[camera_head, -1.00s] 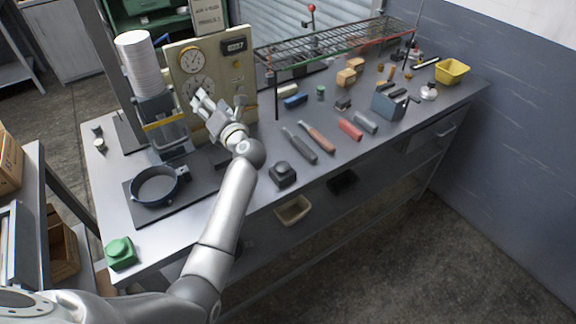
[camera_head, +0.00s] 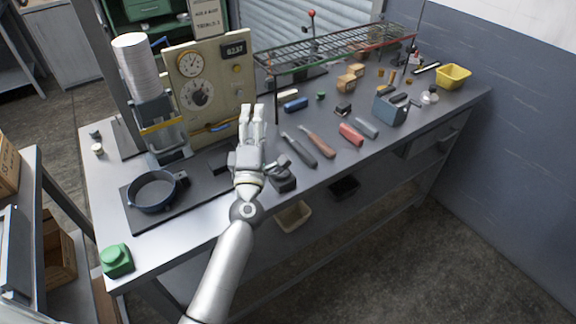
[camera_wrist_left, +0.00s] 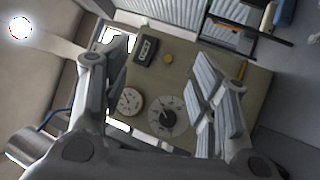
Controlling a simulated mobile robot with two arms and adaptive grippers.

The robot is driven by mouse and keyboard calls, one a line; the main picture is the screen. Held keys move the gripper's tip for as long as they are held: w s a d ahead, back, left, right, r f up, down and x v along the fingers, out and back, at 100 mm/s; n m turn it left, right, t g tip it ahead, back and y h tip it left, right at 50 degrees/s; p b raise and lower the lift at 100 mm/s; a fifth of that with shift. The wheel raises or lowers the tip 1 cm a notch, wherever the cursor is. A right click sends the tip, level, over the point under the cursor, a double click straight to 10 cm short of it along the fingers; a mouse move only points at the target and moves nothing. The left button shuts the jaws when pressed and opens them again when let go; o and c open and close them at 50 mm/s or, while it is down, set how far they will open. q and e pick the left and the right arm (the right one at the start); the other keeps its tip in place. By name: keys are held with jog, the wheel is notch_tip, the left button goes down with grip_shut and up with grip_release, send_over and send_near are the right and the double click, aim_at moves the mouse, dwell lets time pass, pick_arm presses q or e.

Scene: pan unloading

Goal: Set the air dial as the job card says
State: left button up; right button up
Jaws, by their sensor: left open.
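The beige panel (camera_head: 245,85) stands at the back left of the bench. It carries a round gauge (camera_head: 190,65), a white dial with a black knob (camera_head: 197,95) below it, and a dark display (camera_head: 234,50). A job card (camera_head: 206,17) stands above; its print is too small to read surely. My left gripper (camera_head: 252,112) is open and empty, in front of the panel's right side and apart from the dial. In the left wrist view the display (camera_wrist_left: 146,50), gauge (camera_wrist_left: 130,101) and dial (camera_wrist_left: 167,117) show between the spread fingers (camera_wrist_left: 160,68). My right gripper is out of view.
A stack of white discs (camera_head: 135,65) stands left of the panel, with a dark round pan (camera_head: 153,190) in front. A wire rack (camera_head: 335,48), files (camera_head: 300,150) and a green button box (camera_head: 117,260) are on the bench.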

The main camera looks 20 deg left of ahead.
pick_arm(q)
jog(key=s+d+f+m+g+h, duration=0.2)
jog(key=d+f+m+h, duration=0.6)
jog(key=m, duration=0.4)
jog(key=shift+s+d+f+g+h, duration=0.35)
jog(key=shift+s+d+h, duration=0.35)
jog(key=shift+s, duration=0.2)
